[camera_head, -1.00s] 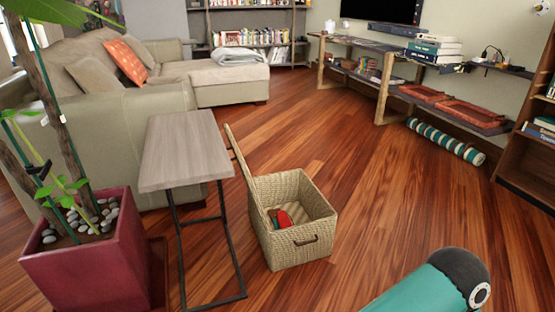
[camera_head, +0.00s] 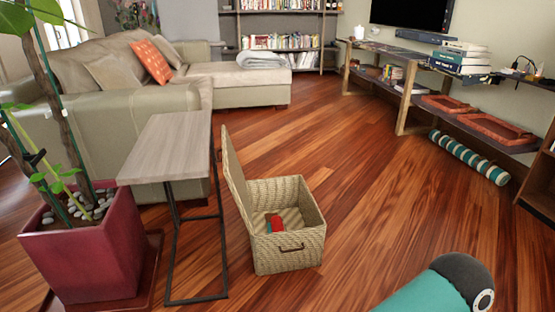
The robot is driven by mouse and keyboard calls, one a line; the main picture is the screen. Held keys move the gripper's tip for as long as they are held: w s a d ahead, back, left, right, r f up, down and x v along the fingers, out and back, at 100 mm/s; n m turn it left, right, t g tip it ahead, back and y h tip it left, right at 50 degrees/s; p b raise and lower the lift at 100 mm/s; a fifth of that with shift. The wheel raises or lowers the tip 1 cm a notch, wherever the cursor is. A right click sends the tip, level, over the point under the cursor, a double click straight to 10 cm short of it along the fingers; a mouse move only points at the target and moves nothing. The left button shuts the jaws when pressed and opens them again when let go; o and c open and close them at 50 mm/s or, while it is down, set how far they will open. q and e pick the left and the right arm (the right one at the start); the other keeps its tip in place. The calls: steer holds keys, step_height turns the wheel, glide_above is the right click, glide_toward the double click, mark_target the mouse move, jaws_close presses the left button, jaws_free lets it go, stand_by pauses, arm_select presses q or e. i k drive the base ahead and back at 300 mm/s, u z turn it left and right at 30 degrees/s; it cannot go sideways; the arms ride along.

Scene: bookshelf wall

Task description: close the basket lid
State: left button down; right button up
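The woven basket (camera_head: 288,258) stands on the wooden floor near the middle of the head view. Its lid (camera_head: 237,182) is open and stands nearly upright on the basket's left side, beside the small side table. A small red and blue thing (camera_head: 273,223) lies inside on the striped bottom. A dark handle is on the basket's front wall. A teal and dark grey arm link of mine shows at the bottom right, apart from the basket. Neither of my grippers is in view.
A side table (camera_head: 168,150) with a dark metal frame stands close left of the basket. A red planter (camera_head: 88,255) is further left. A sofa (camera_head: 120,100) is behind. The floor right of the basket is clear up to the low shelf (camera_head: 500,135) and a rolled mat (camera_head: 468,157).

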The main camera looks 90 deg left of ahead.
mark_target(232, 177)
steer(key=u, duration=4)
steer(key=k, duration=0.1)
steer(key=z, duration=3)
steer(key=i, duration=0.2)
steer(key=u, duration=2.1)
steer(key=k, duration=0.65)
steer(key=u, duration=0.4)
steer(key=i, duration=1.65)
steer(key=z, duration=0.3)
